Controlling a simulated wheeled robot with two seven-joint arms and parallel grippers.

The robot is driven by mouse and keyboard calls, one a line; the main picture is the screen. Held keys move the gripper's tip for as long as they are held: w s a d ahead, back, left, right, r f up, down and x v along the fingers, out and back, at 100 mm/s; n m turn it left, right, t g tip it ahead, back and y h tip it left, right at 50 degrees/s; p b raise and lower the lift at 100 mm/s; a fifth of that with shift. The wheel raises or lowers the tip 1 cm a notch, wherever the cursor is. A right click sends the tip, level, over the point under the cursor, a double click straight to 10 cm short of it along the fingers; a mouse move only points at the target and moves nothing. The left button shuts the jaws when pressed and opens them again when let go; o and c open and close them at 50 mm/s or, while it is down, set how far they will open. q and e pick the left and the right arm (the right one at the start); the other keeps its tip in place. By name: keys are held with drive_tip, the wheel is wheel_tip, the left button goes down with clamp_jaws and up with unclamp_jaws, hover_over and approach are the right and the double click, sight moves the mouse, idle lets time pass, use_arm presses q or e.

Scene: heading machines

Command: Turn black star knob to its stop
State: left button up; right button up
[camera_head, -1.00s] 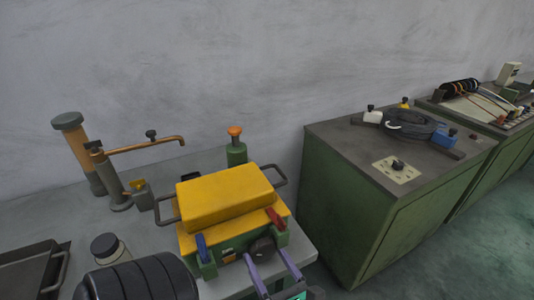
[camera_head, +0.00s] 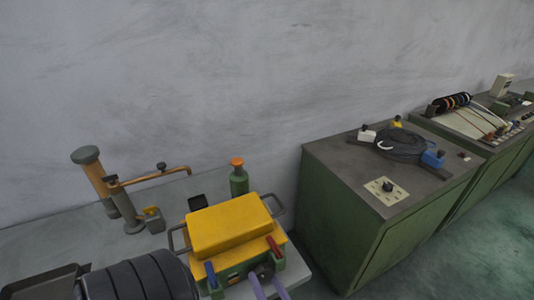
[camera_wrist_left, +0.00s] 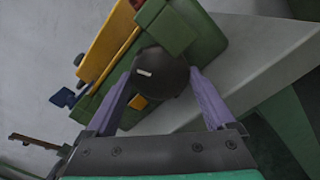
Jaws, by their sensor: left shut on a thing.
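The black knob (camera_head: 265,270) is on the front of the green and yellow machine (camera_head: 228,232), at the right end of its front face. In the left wrist view the gripper's fingers (camera_wrist_left: 162,80) lie along both sides of the knob. My right gripper is not in view.
A blue lever (camera_head: 211,274) and a red lever (camera_head: 274,246) stand on the machine's front beside the knob. A green bottle with an orange cap (camera_head: 239,179) stands behind. A green cabinet (camera_head: 333,211) is to the right, across a gap.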

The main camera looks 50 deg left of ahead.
use_arm(q)
drive_tip(key=shift+a+m+p, duration=0.1)
drive_tip(key=shift+m+p, duration=0.25)
drive_tip(key=shift+m, duration=0.05)
drive_tip(key=o, duration=1)
drive_tip(key=shift+c, duration=0.2)
drive_tip(key=shift+o, duration=0.6)
drive_tip(key=shift+a, duration=0.15)
